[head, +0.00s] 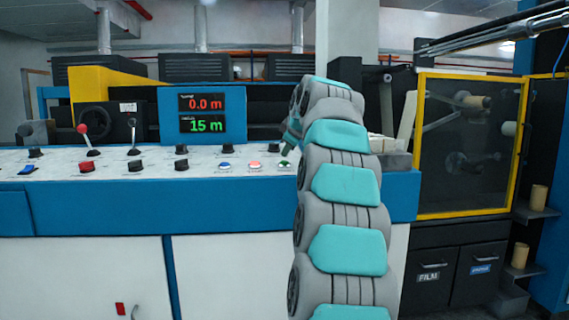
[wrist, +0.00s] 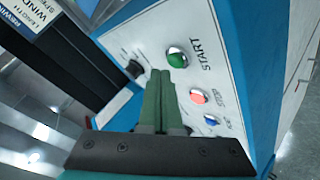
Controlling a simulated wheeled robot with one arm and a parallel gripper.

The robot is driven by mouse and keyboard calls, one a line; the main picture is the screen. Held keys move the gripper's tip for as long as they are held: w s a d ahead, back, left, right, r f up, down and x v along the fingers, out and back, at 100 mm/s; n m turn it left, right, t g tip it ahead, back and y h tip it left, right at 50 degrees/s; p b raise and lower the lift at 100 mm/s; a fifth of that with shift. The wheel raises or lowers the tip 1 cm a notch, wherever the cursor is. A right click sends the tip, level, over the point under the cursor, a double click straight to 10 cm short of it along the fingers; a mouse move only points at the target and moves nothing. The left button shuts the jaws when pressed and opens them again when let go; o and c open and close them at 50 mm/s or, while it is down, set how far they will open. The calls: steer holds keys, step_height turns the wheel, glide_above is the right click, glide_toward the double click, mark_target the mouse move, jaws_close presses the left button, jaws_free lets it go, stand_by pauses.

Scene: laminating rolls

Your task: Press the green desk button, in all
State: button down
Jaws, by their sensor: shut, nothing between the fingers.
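The green desk button (head: 284,164) is at the right end of a row of buttons on the white control desk (head: 205,178). In the wrist view the green button (wrist: 177,57) is a shiny dome beside the word START. My gripper (wrist: 160,73) is shut and empty, with its green fingers together. In the wrist view the fingertips appear just below and left of the button; whether they touch the desk or button I cannot tell. In the head view my gripper (head: 288,148) is small and partly hidden by my arm, just above the button.
A red button (wrist: 199,97) and a blue button (wrist: 209,120) lie beside the green one. A black knob (wrist: 133,68) stands on the other side. A display (head: 204,113) reads 0.0 m and 15 m. Levers (head: 82,130) rise at the desk's left.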

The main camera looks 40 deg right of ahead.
stand_by(0.4)
steer(key=shift+f, duration=0.4)
